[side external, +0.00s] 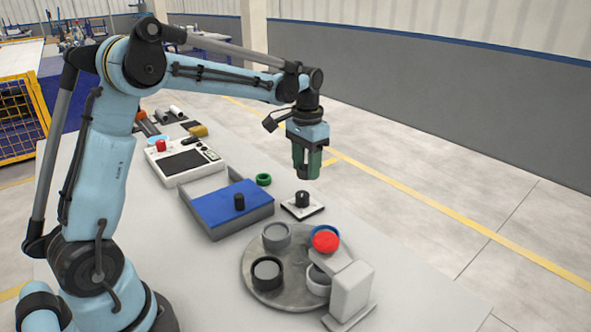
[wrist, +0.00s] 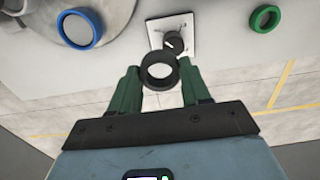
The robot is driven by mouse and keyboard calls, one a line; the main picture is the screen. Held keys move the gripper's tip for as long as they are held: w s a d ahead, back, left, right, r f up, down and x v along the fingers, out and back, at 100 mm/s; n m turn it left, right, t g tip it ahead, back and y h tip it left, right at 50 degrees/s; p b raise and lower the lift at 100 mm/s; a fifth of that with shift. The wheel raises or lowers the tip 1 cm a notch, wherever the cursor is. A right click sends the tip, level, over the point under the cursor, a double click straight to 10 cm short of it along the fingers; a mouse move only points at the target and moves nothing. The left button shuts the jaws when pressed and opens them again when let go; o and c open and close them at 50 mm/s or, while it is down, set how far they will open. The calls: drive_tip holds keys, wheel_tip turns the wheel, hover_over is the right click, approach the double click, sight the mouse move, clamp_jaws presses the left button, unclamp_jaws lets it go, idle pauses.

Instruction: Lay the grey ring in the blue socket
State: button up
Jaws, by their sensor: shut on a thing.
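The grey ring (wrist: 145,77), dark in tone, sits between the green fingers of my gripper (wrist: 158,84) in the wrist view. In the side view my gripper (side external: 307,172) is shut on it, high above the table's far right edge; the ring is mostly hidden by the fingers there. The blue socket (wrist: 64,33) shows at upper left in the wrist view, a blue rim around a pale grey inside, apart from the held ring. In the side view only part of the blue socket's rim (side external: 322,228) shows, behind a red cap.
A round grey turntable (side external: 258,246) carries several cups. A grey stand (side external: 352,292) with the red cap (side external: 325,242) overhangs it. A white plate with a black knob (side external: 302,198), a green ring (side external: 263,180) and a blue-lidded box (side external: 222,203) lie nearby.

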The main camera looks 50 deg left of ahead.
drive_tip(key=s+d+r, duration=0.7)
drive_tip(key=s+d, duration=0.2)
drive_tip(key=s, duration=0.3)
drive_tip(key=s+a+f, duration=0.1)
drive_tip(key=a+f, duration=0.1)
drive_tip(key=a, duration=0.4)
drive_tip(key=s+a+f, duration=0.1)
drive_tip(key=a+f, duration=0.2)
drive_tip(key=a, duration=0.4)
drive_tip(key=s+a+f, duration=0.1)
drive_tip(key=a+f, duration=0.1)
drive_tip(key=a, duration=0.5)
drive_tip(key=shift+s+f, duration=0.25)
drive_tip(key=shift+s, duration=0.1)
approach(198, 191)
drive_tip(key=d, duration=0.2)
drive_tip(key=s+d+f, duration=0.1)
drive_tip(key=d, duration=0.1)
drive_tip(key=d+f, duration=0.1)
drive_tip(key=shift+s+d, duration=0.15)
drive_tip(key=shift+d, duration=0.25)
drive_tip(key=shift+s+a+f, duration=0.15)
drive_tip(key=shift+a+f, duration=0.15)
drive_tip(key=shift+a, duration=0.1)
drive_tip(key=shift+f, duration=1.9)
